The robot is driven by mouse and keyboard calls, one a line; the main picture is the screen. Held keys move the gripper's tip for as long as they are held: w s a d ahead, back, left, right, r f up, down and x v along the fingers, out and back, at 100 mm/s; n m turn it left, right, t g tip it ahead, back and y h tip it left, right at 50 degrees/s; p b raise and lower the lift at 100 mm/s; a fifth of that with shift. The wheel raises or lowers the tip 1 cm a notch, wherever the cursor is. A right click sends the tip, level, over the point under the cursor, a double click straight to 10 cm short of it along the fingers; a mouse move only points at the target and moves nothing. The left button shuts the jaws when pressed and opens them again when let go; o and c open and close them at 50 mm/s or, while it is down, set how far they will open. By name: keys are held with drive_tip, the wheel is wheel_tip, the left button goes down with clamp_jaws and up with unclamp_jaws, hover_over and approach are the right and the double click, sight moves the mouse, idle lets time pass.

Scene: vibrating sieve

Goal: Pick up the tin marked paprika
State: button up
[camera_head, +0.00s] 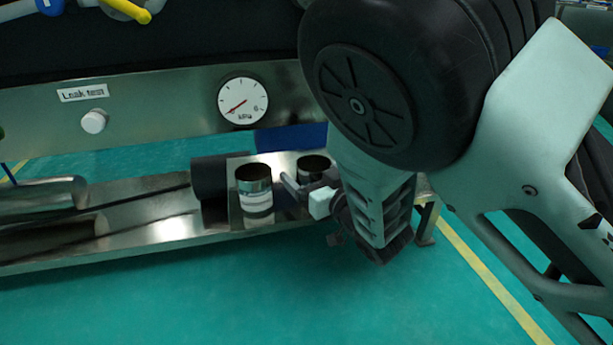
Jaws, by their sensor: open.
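Two tins stand upright at the right end of the metal bench. The left tin (254,188) has a dark top and a pale label whose print is too small to read. The other tin (314,165) stands behind and to the right, partly hidden by my gripper and arm, and its label does not show. I cannot tell which one is marked paprika. My gripper (297,189) is open, its fingers between the two tins and to the right of the left tin. I cannot tell whether a finger touches the right tin.
The metal bench (160,231) carries a dark cylinder (210,177) left of the tins and metal tubes (45,193) farther left. A panel behind holds a pressure gauge (243,101), a white knob (94,121) and a "Leak test" label (83,92). The green floor in front is clear.

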drive_tip(key=c, duration=1.1)
